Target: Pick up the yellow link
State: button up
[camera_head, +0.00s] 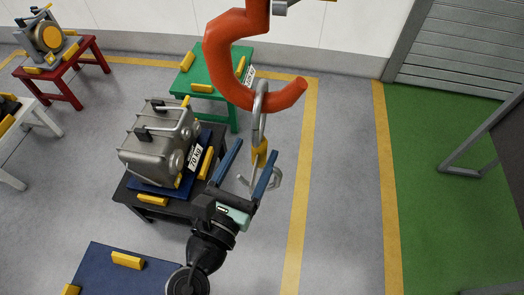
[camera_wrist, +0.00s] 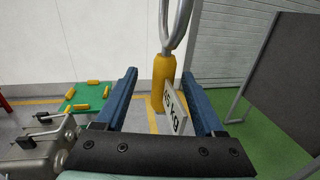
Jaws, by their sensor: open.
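The yellow link (camera_head: 260,152) hangs upright below a grey metal loop (camera_head: 259,112) on the big orange hook (camera_head: 222,62). In the wrist view the yellow link (camera_wrist: 163,80) is between the two blue fingers, toward their far ends, and the grey loop (camera_wrist: 178,25) rises above it. A white plate marked in kg (camera_wrist: 175,108) is beside its lower part. My gripper (camera_head: 257,147) is open around the link, also seen in the wrist view (camera_wrist: 159,72). Whether a finger touches the link I cannot tell. A grey curved hook (camera_head: 274,180) shows below, partly hidden by a finger.
A grey metal case (camera_head: 150,155) stands on a black table (camera_head: 180,208) just left of my gripper. A green table (camera_head: 222,62) is behind, a red table (camera_head: 67,68) far left. A blue panel (camera_head: 105,275) is at front left. Open floor lies to the right.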

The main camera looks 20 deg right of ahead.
aim_at(264, 137)
jog(key=p+x, duration=0.2)
jog(key=x, duration=0.3)
jog(key=shift+s+d+f, duration=0.1)
jog(key=shift+s+d, duration=0.05)
jog(key=shift+d, duration=0.05)
jog(key=shift+d+f, duration=0.1)
jog(key=shift+d, duration=0.05)
grip_shut()
dwell(1.0)
